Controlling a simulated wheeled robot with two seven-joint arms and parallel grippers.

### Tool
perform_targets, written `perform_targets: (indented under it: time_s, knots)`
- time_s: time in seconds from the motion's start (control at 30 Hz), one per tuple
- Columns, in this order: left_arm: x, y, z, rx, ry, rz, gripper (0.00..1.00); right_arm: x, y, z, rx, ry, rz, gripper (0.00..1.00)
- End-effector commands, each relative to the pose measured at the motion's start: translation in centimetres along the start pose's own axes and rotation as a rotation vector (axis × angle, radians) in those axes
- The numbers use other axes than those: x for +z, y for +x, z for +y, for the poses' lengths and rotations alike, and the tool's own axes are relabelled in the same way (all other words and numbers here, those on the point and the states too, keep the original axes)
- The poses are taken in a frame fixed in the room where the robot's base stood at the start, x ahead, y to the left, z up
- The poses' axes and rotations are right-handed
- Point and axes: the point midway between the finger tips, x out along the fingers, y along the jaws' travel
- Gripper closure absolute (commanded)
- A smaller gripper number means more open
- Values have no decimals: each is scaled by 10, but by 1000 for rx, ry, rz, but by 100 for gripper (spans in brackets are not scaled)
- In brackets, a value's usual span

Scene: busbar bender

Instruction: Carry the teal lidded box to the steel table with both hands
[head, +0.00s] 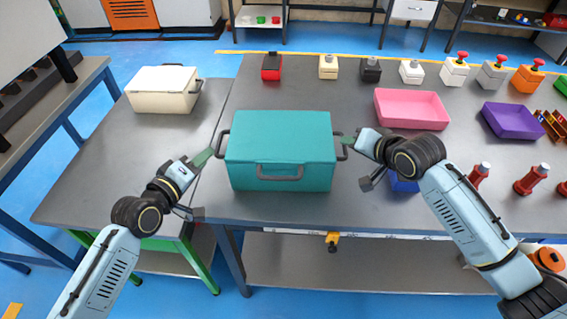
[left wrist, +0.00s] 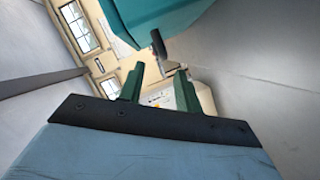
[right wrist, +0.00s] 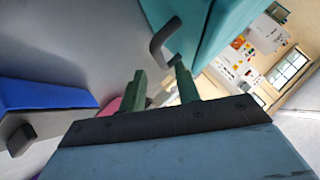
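The teal lidded box (head: 280,139) is upright near the left end of the large grey table (head: 300,214), its lid on. It has dark handles on its left, right and front sides. My left gripper (head: 210,152) is at the left handle (head: 221,146); in the left wrist view its fingers (left wrist: 159,82) are apart, with that handle (left wrist: 159,44) just beyond the tips. My right gripper (head: 347,143) is at the right handle (head: 342,153); in the right wrist view its fingers (right wrist: 160,78) are apart and the handle (right wrist: 160,40) is close to the tips.
A lower grey table (head: 90,165) adjoins on the left, with a cream box (head: 163,90) at its back and bare surface in front. A pink tray (head: 411,108), a purple tray (head: 512,120), red bottles (head: 532,180) and several button boxes (head: 411,71) stand right and behind.

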Motion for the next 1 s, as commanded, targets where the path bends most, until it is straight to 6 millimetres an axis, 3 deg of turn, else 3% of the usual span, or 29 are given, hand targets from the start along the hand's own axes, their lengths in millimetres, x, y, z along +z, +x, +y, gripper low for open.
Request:
perform_targets:
  time_s: [0.2,0.4,0.6,1.0]
  knots:
    - [0,0,0,0,0,0,66,0,-42,0,-1,-1,1,68]
    - [0,0,0,0,0,0,66,0,-67,0,-1,-1,0,68]
    - [0,0,0,0,0,0,66,0,-76,0,-1,0,1,68]
    - [0,0,0,0,0,0,66,0,-76,-1,-1,0,1,68]
